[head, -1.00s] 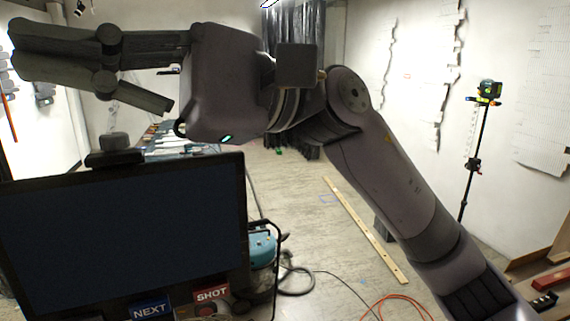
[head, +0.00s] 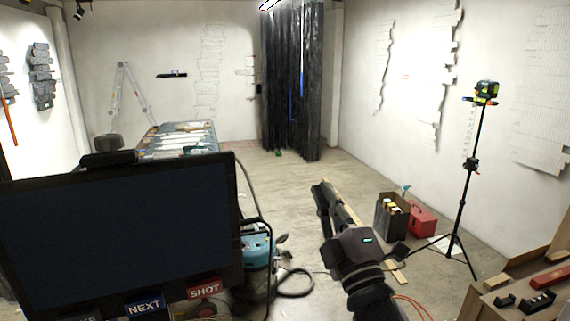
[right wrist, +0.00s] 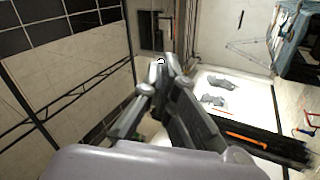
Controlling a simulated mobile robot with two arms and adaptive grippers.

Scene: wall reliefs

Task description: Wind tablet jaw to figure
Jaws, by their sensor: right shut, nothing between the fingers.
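A large dark tablet-like screen (head: 110,240) fills the lower left of the head view. A black block (head: 108,158) with a grey rounded knob (head: 108,141) sits on its top edge; I cannot tell for sure that this is the jaw. No figure or scale is readable there. My right gripper (head: 321,188) is shut and empty, well right of the screen, pointing away over the floor. In the right wrist view my right gripper (right wrist: 163,68) has its fingers together, with nothing between them. My left gripper is not in view.
NEXT (head: 145,306) and SHOT (head: 205,289) labels are below the screen. A blue vacuum (head: 257,247) stands right of it. A tripod (head: 468,165), a red toolbox (head: 422,220) and a bench (head: 520,290) are at right.

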